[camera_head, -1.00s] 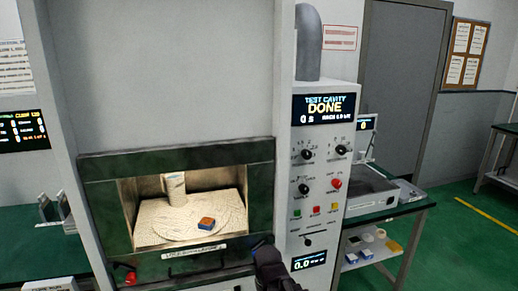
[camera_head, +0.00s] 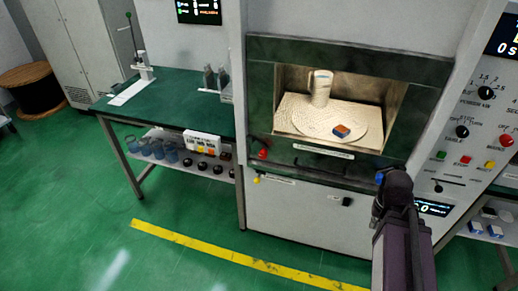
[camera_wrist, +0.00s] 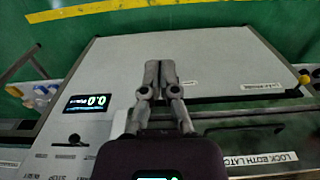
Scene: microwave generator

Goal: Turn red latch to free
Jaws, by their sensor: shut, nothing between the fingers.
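The red latch (camera_head: 263,154) shows as a small red knob at the lower left corner of the cavity frame in the head view. I cannot make it out in the wrist view. My arm's dark end stands well to its right, near the lower right corner of the cavity, and the fingers are not clear there. In the wrist view my gripper (camera_wrist: 161,73) is shut with nothing between the fingers, in front of a pale panel. A label (camera_wrist: 270,160) about locking both latches is partly visible at the right edge.
A yellow knob (camera_head: 256,179) sits below the red latch. A green-topped bench (camera_head: 180,100) stands left. The floor ahead is clear.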

